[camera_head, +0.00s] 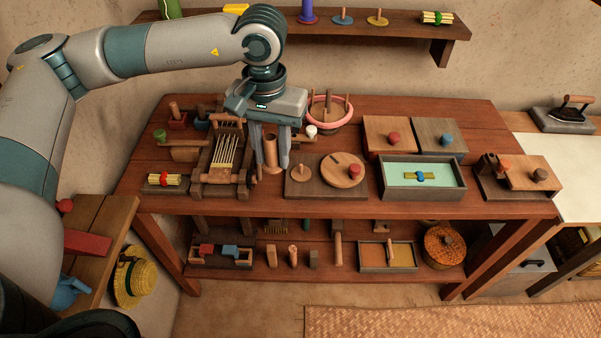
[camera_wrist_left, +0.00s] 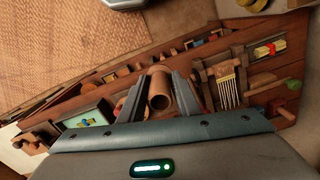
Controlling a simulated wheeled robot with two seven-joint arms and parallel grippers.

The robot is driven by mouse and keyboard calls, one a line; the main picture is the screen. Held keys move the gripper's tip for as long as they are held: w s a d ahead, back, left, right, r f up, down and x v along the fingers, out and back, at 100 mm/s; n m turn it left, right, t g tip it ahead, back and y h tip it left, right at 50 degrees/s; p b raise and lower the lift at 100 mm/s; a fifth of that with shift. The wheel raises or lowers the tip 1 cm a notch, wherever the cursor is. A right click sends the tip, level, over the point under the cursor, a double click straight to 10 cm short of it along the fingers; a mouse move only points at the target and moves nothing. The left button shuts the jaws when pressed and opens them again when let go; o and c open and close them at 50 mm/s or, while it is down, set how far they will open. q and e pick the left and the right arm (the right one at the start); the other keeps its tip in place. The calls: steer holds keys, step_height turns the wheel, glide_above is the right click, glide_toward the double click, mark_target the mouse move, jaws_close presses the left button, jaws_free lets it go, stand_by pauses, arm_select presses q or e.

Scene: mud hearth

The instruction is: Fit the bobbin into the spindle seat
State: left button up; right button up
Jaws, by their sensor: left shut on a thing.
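The bobbin (camera_head: 270,151) is a light brown wooden tube, upright between the fingers of my left gripper (camera_head: 270,155), which is shut on it above the table. Its open round end shows in the left wrist view (camera_wrist_left: 160,102), between the two grey fingers. The bobbin's lower end is close to the tabletop; I cannot tell whether it touches. I cannot tell for sure which part is the spindle seat.
A small loom (camera_head: 224,155) stands close left of the gripper. A pink-rimmed bowl with pegs (camera_head: 331,116) is behind. Lidded boxes (camera_head: 389,135) and a pale green tray (camera_head: 421,192) are to the right. A wall shelf (camera_head: 330,24) runs above; a lower shelf (camera_head: 300,258) holds several items.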

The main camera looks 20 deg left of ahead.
arm_select(q)
steer(key=w+d+f+n, duration=0.8)
steer(key=d+n, duration=0.3)
steer(key=n, duration=0.9)
steer(key=shift+w+n, duration=0.4)
steer(key=shift+w, duration=0.35)
arm_select(e)
steer(key=shift+s+d, duration=0.25)
steer(key=shift+s, duration=0.3)
arm_select(q)
steer(key=w+a+f+p, duration=0.1)
steer(key=w+a+f, duration=0.1)
steer(key=a, duration=0.1)
steer(key=w+a+f+p, duration=0.1)
steer(key=a+f+p, duration=0.1)
steer(key=a, duration=0.1)
steer(key=w+a+f+p, duration=0.2)
steer(key=a, duration=0.1)
steer(key=shift+w+a+f, duration=0.1)
steer(key=shift+w+f, duration=0.05)
steer(key=shift+w, duration=0.2)
steer(key=shift+w+a+f, duration=0.25)
steer(key=shift+a+f, duration=0.1)
arm_select(e)
step_height(320, 180, up, 5)
steer(key=shift+s+d+f, duration=0.1)
steer(key=shift+d, duration=0.05)
